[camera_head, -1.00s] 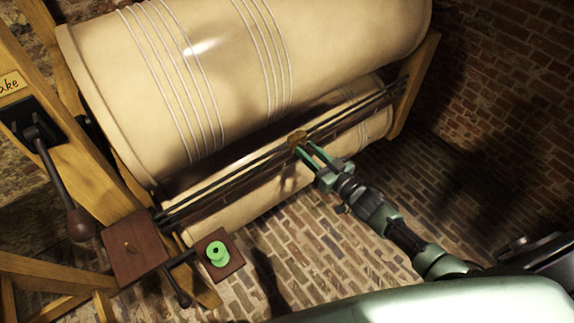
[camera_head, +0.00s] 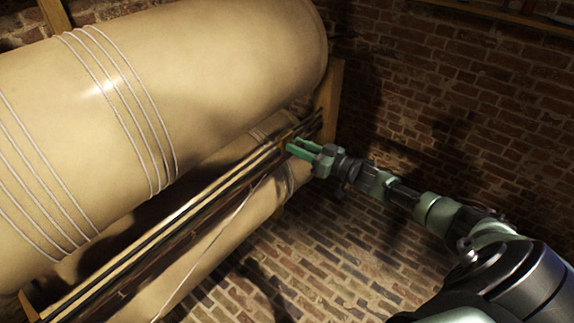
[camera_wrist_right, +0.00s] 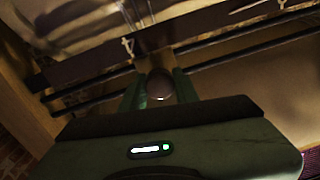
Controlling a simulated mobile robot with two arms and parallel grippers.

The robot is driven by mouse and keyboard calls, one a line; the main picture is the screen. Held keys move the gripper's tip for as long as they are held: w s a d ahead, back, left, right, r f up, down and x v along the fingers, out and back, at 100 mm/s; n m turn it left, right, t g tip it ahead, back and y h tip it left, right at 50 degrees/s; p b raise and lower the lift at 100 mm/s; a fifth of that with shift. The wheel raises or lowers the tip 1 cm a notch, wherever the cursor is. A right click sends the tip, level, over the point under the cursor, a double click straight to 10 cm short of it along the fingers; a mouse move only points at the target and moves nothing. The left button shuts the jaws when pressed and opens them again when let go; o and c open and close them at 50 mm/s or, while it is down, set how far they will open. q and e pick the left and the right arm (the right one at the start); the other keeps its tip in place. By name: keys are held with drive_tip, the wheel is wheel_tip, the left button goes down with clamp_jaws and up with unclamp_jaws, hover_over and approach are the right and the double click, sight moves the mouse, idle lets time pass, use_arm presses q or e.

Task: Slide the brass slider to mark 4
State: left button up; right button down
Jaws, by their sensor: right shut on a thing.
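The brass slider (camera_head: 283,146) is on the dark rails (camera_head: 180,215) between the two big drums, near their far right end. My right gripper (camera_head: 289,147) is shut on it, with the green fingers mostly hiding it. In the right wrist view, the slider's rounded knob (camera_wrist_right: 160,86) sits between the two fingers (camera_wrist_right: 157,92). The white mark 4 (camera_wrist_right: 127,45) shows on the dark scale strip (camera_wrist_right: 85,65), just above and slightly left of the knob. My left gripper is not in view.
The large cream drum (camera_head: 220,60) wound with pale cord lies above the rails, and a second drum (camera_head: 215,250) lies below. A wooden end post (camera_head: 329,100) stands just beyond the slider. Brick floor (camera_head: 320,250) is open below my right arm.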

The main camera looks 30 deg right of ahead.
drive_tip(key=shift+w+d+f+b, duration=0.1)
drive_tip(key=shift+w+d+b, duration=0.1)
drive_tip(key=shift+d, duration=0.3)
drive_tip(key=shift+w+d+b, duration=0.15)
drive_tip(key=shift+d, duration=0.35)
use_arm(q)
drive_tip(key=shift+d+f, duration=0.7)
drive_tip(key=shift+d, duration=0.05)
use_arm(e)
drive_tip(key=shift+d, duration=0.3)
drive_tip(key=shift+r, duration=0.2)
drive_tip(key=c, duration=1.1)
unclamp_jaws()
drive_tip(key=shift+w+d, duration=0.1)
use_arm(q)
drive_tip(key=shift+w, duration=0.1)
use_arm(e)
drive_tip(key=shift+o, duration=0.2)
drive_tip(key=shift+f, duration=0.15)
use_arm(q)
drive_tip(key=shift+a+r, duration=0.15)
use_arm(e)
drive_tip(key=v, duration=0.7)
drive_tip(key=shift+s+d, duration=0.15)
drive_tip(key=shift+s, duration=0.2)
